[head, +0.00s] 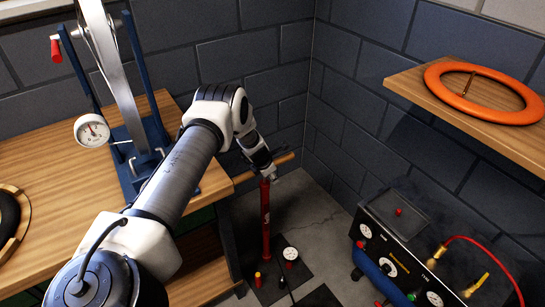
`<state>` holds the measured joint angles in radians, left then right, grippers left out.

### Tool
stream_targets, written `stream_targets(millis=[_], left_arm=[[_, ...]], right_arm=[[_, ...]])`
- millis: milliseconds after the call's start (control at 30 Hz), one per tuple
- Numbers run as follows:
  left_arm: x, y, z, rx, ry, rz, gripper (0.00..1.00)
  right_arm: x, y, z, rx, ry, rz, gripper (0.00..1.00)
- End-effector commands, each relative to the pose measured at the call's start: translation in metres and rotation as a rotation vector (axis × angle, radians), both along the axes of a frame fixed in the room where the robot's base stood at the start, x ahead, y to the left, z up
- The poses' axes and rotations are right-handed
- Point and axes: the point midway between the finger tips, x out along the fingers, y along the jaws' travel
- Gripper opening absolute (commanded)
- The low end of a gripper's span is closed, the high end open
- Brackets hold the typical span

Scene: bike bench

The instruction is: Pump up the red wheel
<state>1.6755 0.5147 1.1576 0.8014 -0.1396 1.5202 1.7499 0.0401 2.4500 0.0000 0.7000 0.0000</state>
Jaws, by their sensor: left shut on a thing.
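A floor pump with a slim red barrel (265,222) stands upright on a dark base on the floor. Its wooden crossbar handle (284,159) is at the top, sticking out to both sides of my left gripper (268,174). My left gripper is shut on that handle; its fingertips are small and partly hidden. A round white gauge (290,254) sits at the pump's foot. An orange ring-shaped wheel (441,80) with a brass valve stem lies flat on the right shelf. No plainly red wheel shows. My right gripper is not in view.
A wooden bench (60,133) at left carries a blue stand (128,177) with a grey wheel and a dial (92,131). A black compressor (382,225) with a red hose is at right, below the wooden shelf (420,90). Block walls close the corner behind the pump.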

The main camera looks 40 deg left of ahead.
Motion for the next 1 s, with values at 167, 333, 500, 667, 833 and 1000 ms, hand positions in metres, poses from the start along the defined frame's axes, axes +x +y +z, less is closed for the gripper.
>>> stream_targets(millis=[167, 333, 500, 667, 833, 1000], left_arm=[[-0.003, -0.003, -0.001, -0.006, 0.008, -0.004, 0.38], [-0.001, -0.002, 0.02, -0.005, 0.004, -0.003, 0.38], [-0.001, -0.002, 0.047, -0.003, 0.001, -0.004, 0.38], [-0.001, -0.002, 0.07, -0.002, -0.001, -0.003, 0.38], [0.0, -0.002, 0.092, -0.002, -0.002, -0.003, 0.38], [-0.001, -0.002, 0.101, -0.001, -0.001, -0.003, 0.38]], right_arm=[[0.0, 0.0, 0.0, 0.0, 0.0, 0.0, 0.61], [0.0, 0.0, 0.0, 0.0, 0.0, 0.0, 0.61], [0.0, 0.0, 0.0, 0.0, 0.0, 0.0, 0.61], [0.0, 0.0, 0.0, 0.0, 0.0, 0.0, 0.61], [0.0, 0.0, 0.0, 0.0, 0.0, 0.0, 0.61], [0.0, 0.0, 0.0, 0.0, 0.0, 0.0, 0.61]])
